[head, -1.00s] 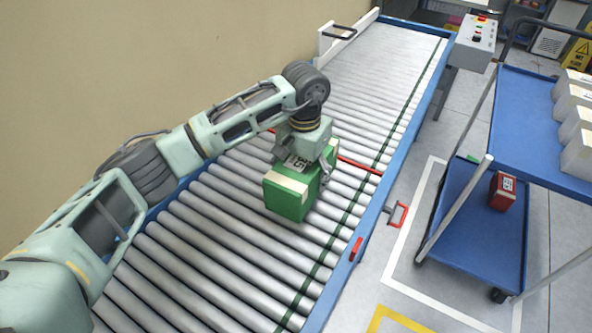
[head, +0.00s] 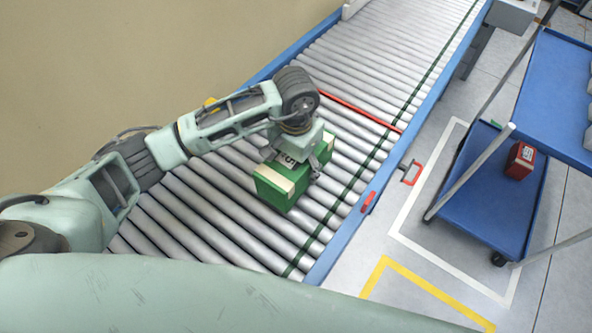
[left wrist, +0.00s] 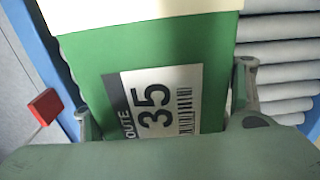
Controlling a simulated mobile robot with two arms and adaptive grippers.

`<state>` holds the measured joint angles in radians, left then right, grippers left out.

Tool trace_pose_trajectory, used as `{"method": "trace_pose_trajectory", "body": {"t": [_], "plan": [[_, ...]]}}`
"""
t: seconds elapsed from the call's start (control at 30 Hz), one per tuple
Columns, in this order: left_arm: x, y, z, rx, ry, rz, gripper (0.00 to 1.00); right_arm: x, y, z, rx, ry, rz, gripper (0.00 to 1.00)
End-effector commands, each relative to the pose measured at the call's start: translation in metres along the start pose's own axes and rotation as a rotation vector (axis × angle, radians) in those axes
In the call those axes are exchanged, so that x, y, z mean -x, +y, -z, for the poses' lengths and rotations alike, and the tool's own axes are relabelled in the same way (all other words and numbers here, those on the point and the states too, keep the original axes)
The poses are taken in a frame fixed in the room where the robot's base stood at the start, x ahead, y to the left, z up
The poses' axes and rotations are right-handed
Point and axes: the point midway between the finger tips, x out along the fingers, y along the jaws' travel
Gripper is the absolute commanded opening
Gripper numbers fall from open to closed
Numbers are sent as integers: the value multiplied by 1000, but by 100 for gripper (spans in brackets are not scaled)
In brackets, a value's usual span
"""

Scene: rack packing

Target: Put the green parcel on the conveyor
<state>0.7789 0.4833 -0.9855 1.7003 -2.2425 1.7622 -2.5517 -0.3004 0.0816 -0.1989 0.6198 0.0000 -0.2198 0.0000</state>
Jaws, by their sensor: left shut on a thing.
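The green parcel (head: 274,185) has a cream band and a white label. In the left wrist view the parcel (left wrist: 150,55) fills the middle, and its label reads "ROUTE 35". My left gripper (head: 318,160) is shut on the parcel, with a finger on each side of it. The parcel is over the rollers of the conveyor (head: 335,205), on the near side of the red line; I cannot tell whether its underside touches them. My right gripper is in neither view.
A blue trolley (head: 480,205) with a red box (head: 520,161) on its lower shelf stands right of the conveyor. A tan wall (head: 130,60) is at left. Bare rollers surround the parcel.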

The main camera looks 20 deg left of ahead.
Motion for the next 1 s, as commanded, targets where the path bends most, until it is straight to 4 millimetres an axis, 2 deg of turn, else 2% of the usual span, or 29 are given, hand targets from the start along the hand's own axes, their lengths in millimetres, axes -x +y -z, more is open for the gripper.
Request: {"method": "trace_pose_trajectory", "body": {"t": [0.2, 0.3, 0.67, 0.7, 0.9, 1.0], "plan": [[-29, 1, -1, 2, -3, -2, 25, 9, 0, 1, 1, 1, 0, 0], [-36, 0, 0, 1, 0, -1, 25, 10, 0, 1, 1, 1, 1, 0], [-41, 0, 0, 0, 1, 1, 25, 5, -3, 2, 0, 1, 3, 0], [-42, 0, 0, 0, -1, 1, 71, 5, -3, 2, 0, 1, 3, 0], [-41, 0, 0, 0, -1, 0, 88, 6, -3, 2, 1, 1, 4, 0], [-41, 0, 0, 0, -1, 0, 89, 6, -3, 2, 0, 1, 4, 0]]}}
